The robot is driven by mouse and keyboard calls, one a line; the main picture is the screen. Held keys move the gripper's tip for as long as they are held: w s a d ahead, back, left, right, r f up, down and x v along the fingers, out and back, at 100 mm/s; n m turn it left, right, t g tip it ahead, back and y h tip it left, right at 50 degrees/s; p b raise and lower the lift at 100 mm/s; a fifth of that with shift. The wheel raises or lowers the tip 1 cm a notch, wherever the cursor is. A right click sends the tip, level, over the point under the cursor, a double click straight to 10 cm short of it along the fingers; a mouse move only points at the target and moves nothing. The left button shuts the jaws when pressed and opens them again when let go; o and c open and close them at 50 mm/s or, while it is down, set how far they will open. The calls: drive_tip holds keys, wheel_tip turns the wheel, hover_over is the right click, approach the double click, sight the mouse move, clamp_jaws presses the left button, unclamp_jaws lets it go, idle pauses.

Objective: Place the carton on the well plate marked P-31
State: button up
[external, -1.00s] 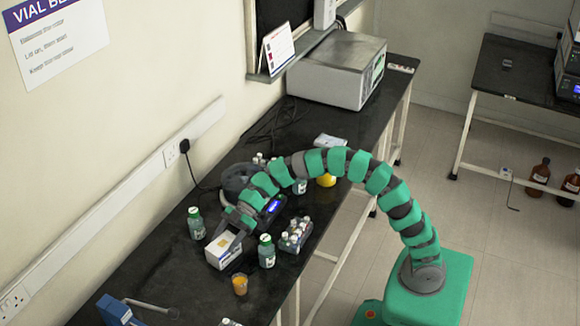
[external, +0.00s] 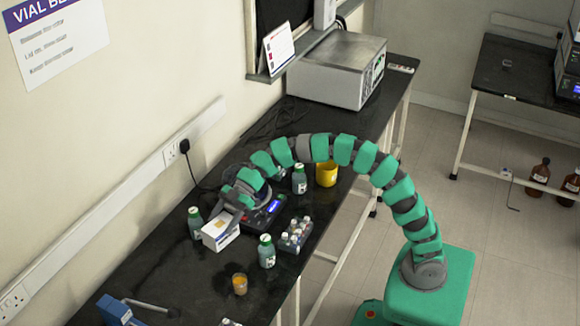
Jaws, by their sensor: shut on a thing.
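The carton (external: 217,236) is a white box with an orange-yellow mark on top, at the left-middle of the black bench. My gripper (external: 231,212) is shut on it from the upper right. The carton appears slightly tilted; I cannot tell how far it is off the bench. It is between two green bottles, in front of a dark device with a blue display (external: 273,206). I cannot make out a well plate marked P-31; my arm covers part of the bench behind.
Green bottles stand close to the carton at left (external: 195,222) and right (external: 266,251). A rack of vials (external: 294,236), an orange beaker (external: 240,284), another green bottle (external: 299,179) and a yellow mug (external: 326,175) stand around.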

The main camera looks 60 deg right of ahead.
sight(222, 222)
wheel_tip(222, 222, up, 12)
drive_tip(key=w+d+m+t+h+p, duration=0.2)
drive_tip(key=d+m+t, duration=0.45)
drive_tip(key=d, duration=2.55)
drive_tip(key=s+d+m+t+h, duration=0.1)
drive_tip(key=s+d+m+h, duration=0.2)
drive_tip(key=s+d, duration=0.65)
drive_tip(key=s+d+m+t+h, duration=0.1)
drive_tip(key=s+d+m+h, duration=0.4)
drive_tip(key=d, duration=0.8)
drive_tip(key=s+d+m+t+h, duration=0.2)
drive_tip(key=s+d, duration=0.7)
drive_tip(key=d, duration=0.2)
wheel_tip(222, 222, down, 13)
drive_tip(key=shift+n+g, duration=0.25)
drive_tip(key=shift+n, duration=0.1)
drive_tip(key=shift+w+d+f+b, duration=0.4)
drive_tip(key=shift+w+d+f, duration=0.5)
drive_tip(key=shift+w+d, duration=0.95)
drive_tip(key=shift+w+d+f+b, duration=0.4)
drive_tip(key=shift+w+d+f, duration=0.8)
drive_tip(key=shift+w, duration=1.15)
drive_tip(key=shift+w+d+f+b, duration=0.4)
drive_tip(key=shift+w+d+f, duration=0.25)
drive_tip(key=shift+w+d, duration=1.3)
drive_tip(key=shift+w+a+f, duration=0.1)
drive_tip(key=shift+w+a, duration=0.05)
